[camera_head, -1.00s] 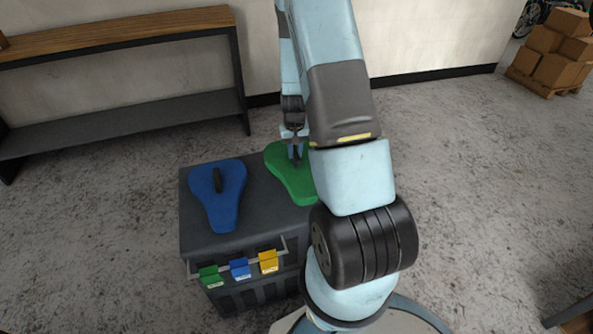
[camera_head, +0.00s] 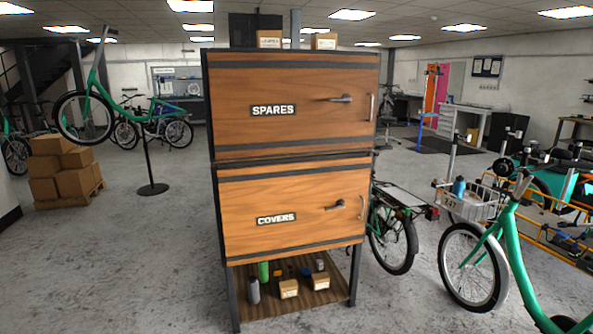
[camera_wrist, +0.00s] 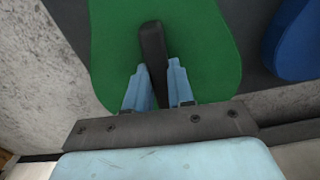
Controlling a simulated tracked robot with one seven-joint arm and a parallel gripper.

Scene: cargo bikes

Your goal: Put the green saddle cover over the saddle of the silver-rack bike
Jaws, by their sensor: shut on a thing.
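The green saddle cover (camera_wrist: 208,50) fills the middle of the wrist view, with a black grip tab (camera_wrist: 152,38) standing on it. My gripper (camera_wrist: 158,68) is shut on this tab, one finger on each side. The cover lies over a dark surface; I cannot tell whether it touches it. In the head view my gripper does not show. A bike with a pale flat rear rack (camera_head: 399,196) stands partly hidden behind the wooden cabinet. I cannot tell whether this rack is the silver one, and I see no saddle clearly on it.
A blue saddle cover (camera_wrist: 296,42) lies beside the green one. A tall wooden cabinet (camera_head: 300,130) marked SPARES and COVERS stands ahead. A green bike with a front basket (camera_head: 468,202) is at right. Stacked boxes (camera_head: 62,172) and a bike on a stand (camera_head: 147,150) are at left.

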